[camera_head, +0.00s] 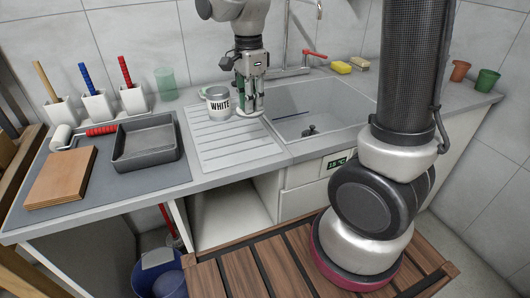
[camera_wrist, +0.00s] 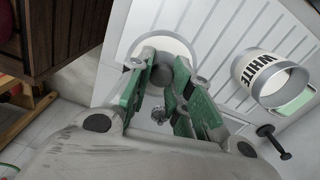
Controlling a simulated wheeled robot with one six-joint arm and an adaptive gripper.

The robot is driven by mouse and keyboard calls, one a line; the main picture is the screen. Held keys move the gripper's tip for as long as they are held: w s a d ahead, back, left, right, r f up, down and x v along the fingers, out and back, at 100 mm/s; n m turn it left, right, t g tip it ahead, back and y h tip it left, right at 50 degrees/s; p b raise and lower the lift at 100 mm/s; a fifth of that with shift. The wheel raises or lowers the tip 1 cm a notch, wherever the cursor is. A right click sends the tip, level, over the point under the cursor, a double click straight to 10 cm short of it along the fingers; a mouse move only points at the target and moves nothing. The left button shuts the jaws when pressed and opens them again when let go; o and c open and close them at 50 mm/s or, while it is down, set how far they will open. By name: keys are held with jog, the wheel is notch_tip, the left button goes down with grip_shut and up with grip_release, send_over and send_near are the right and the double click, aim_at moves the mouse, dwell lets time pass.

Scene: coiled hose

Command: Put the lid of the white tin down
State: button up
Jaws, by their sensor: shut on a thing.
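The white tin (camera_head: 217,106), labelled WHITE, stands upright on the ribbed drainboard. It also shows at the right of the wrist view (camera_wrist: 262,76). My gripper (camera_head: 250,106) points down just right of the tin, near the sink's edge. In the wrist view my gripper's green fingers (camera_wrist: 163,84) are closed on the grey knob of a round white lid (camera_wrist: 182,46). The lid is beside the tin, apart from it, low over the drainboard. I cannot tell whether it touches the surface. The fingers hide part of the lid.
The drainboard (camera_head: 240,154) is clear in front. The sink (camera_head: 325,121) lies to the right, with a tap (camera_head: 286,50) behind. A grey tray (camera_head: 146,146) and wooden board (camera_head: 62,177) lie left. White pots with brushes (camera_head: 98,105) and a green glass (camera_head: 166,84) stand behind.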

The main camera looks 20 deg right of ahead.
send_over(253, 143)
notch_tip(253, 143, down, 6)
jog(key=shift+f, duration=2.3)
jog(key=o, duration=0.8)
jog(key=shift+f, duration=0.1)
jog(key=shift+o, duration=0.2)
